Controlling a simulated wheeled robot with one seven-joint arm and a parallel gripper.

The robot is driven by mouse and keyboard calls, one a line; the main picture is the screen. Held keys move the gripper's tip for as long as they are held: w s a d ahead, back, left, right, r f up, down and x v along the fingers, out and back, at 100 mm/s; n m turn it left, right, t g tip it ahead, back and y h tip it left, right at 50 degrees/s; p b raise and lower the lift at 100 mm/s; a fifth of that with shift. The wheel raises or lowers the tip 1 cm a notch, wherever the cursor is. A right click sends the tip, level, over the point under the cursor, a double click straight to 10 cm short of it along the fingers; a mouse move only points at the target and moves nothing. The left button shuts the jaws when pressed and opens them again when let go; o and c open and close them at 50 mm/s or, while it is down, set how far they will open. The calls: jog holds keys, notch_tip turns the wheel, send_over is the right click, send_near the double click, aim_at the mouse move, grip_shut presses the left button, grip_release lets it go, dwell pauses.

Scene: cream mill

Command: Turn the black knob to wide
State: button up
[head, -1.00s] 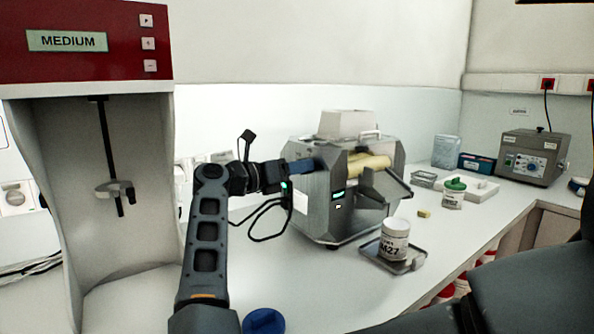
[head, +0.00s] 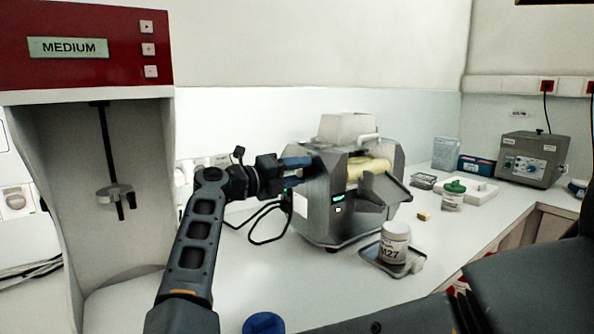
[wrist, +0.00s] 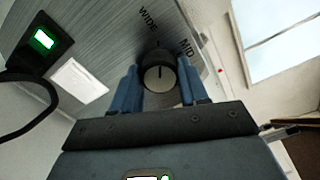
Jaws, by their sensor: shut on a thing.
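The black knob (wrist: 160,74) is on the grey side panel of the mill (head: 343,205), in the middle of the wrist view. Its round end face is pale with a short dark line. The printed words WIDE (wrist: 148,19) and MID (wrist: 187,47) show beyond it; a dark tick on the panel lies between them. The knob's line looks roughly in line with that tick, but its exact setting is hard to tell. My gripper (wrist: 160,85) has its blue fingers on both sides of the knob, shut on it. In the head view my gripper (head: 299,163) hides the knob.
A green-lit switch (wrist: 44,40) and a white plate (wrist: 80,80) are beside the knob. A black cable (head: 262,222) loops below my wrist. A labelled jar (head: 395,243) stands on a metal tray (head: 372,252) before the mill. A red-topped machine (head: 85,45) stands left.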

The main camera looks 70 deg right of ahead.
jog(key=shift+w+n, duration=0.1)
jog(key=shift+n, duration=0.3)
jog(key=o, duration=1.1)
jog(key=shift+c, duration=0.2)
jog(key=b+v, duration=0.1)
jog(key=v, duration=0.6)
jog(key=shift+a+b, duration=0.3)
jog(key=shift+a, duration=0.05)
jog(key=shift+w, duration=0.15)
